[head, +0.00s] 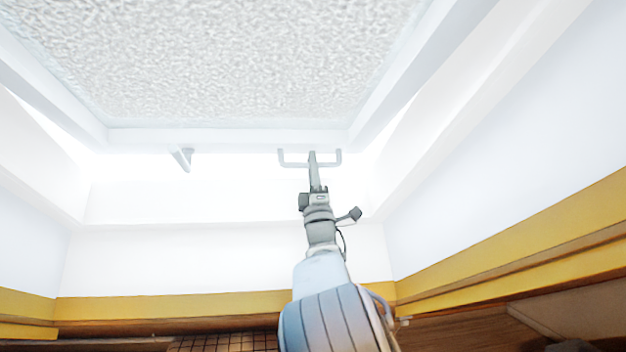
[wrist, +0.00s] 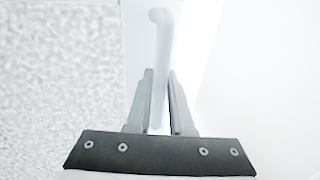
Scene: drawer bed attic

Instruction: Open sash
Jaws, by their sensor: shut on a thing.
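The sash (head: 240,138) is a white frame around a textured pane (head: 230,60), overhead in the head view. It hangs tilted, with bright gaps between it and the surrounding frame. A grey U-shaped handle (head: 290,164) is on its lower rail, right of centre. My gripper (head: 312,160) reaches up to the middle of this handle. In the wrist view, the fingers of my gripper (wrist: 160,105) are closed around the pale handle bar (wrist: 160,50), which runs up between them. The pane shows at the left there.
A small white latch-like piece (head: 182,158) sticks down from the sash rail, left of the handle. White reveal walls (head: 520,130) slope on both sides, with yellow trim (head: 170,307) and wood below. A dark grid (head: 222,342) shows at the bottom edge.

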